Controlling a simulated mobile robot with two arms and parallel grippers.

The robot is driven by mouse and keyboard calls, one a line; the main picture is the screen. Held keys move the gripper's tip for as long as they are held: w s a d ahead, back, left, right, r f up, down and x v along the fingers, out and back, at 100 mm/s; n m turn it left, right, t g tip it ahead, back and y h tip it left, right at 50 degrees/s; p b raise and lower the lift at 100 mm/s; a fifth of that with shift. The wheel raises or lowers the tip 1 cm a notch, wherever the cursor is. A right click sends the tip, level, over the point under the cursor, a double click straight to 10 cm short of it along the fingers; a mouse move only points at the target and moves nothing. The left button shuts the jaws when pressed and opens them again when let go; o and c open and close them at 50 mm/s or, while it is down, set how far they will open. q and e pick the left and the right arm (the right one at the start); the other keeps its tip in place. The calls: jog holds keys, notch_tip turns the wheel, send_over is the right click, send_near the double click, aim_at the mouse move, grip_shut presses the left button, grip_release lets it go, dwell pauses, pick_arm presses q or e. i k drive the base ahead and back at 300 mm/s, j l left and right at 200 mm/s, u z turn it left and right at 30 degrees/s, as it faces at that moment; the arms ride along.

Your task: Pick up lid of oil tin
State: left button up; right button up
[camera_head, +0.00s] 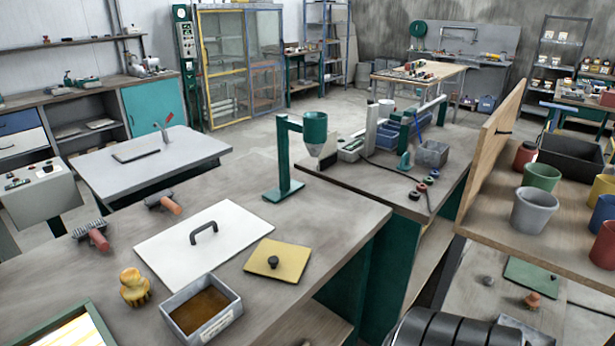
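An open grey rectangular tin (235,309) with brown liquid inside and a pale label on its front stands near the front of the left workbench. A flat square yellow lid (259,248) with a round black knob lies on the bench just right of and behind it, apart from the tin. A larger white panel (176,252) with a dark arched handle lies flat behind the tin. The label is too small to read. Neither gripper shows in the head view. A black rounded part at the bottom right edge looks like part of my own arm.
A yellow knobbed object (134,287) and a green-framed tray (70,330) stand left of the tin. Two brush-like tools (95,236) (165,203) lie farther back. A green stand with a funnel (315,130) rises behind. Several coloured pots (534,210) stand on the right shelf.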

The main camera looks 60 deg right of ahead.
aim_at(281, 260)
jog(key=i+z, duration=0.1)
jog(key=z, duration=0.3)
jog(key=i+l+z, duration=0.1)
jog(key=z, duration=0.35)
jog(key=i+z, duration=0.1)
jog(key=z, duration=0.3)
jog(key=i+j+z, duration=0.1)
jog(key=z, duration=0.35)
